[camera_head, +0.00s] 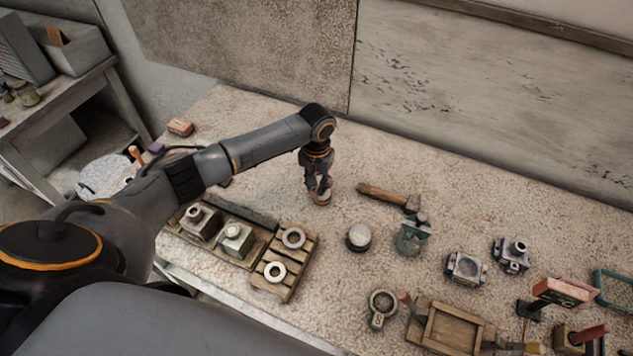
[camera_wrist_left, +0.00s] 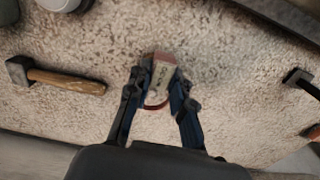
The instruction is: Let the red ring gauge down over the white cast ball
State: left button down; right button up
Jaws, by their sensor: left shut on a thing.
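My left gripper (camera_head: 319,194) points down over the bench, to the left of the hammer. A white, round-topped thing, seemingly the cast ball (camera_head: 358,234), stands on a dark base nearer to me and to the right of the gripper. It appears cut off at the top of the left wrist view (camera_wrist_left: 60,3). My right gripper is not in view.
A hammer (camera_head: 382,195) lies right of the gripper. A slatted wooden rack (camera_head: 275,258) with two pale rings is at front left. Metal fixtures and a wooden tray (camera_head: 416,336) are at right. The bench behind is mostly clear.

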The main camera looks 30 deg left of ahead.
pick_arm(q)
jog(key=shift+f+b, duration=0.4)
jog(key=shift+f, duration=0.65)
jog(key=shift+r+p, duration=0.1)
jog(key=shift+p, duration=0.35)
jog(key=shift+f+b, duration=0.85)
jog(key=shift+f, duration=0.55)
jog(key=shift+r, duration=0.1)
dwell(0.9)
